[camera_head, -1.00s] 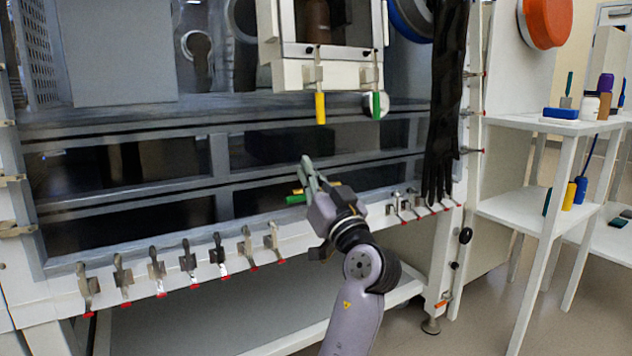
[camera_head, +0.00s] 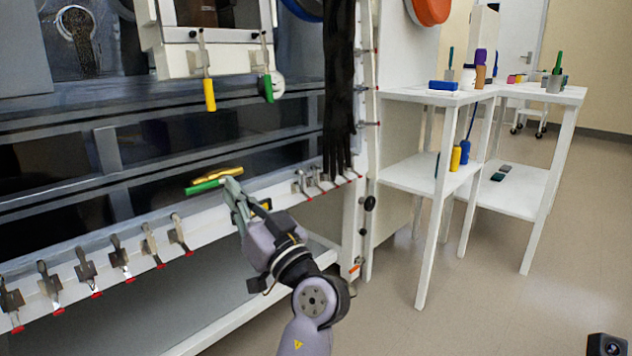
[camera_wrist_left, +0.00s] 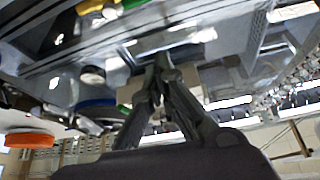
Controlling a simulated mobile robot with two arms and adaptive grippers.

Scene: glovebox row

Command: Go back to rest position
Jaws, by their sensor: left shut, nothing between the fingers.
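My left gripper (camera_head: 234,197) is in the middle of the head view, in front of the lower frame of the glovebox. Its fingers are together and hold nothing. In the left wrist view the two fingers (camera_wrist_left: 163,68) also meet at their tips with nothing between them. Just beyond the fingertips in the head view, a green-handled bar (camera_head: 205,186) and a yellow-handled bar (camera_head: 218,174) show at the frame; whether the fingers touch them cannot be told.
Metal clamps (camera_head: 86,270) line the front rail. A black glove (camera_head: 339,90) hangs at the right of the glovebox. A white shelf (camera_head: 440,95) with bottles stands to the right. Open floor (camera_head: 450,300) lies at the right.

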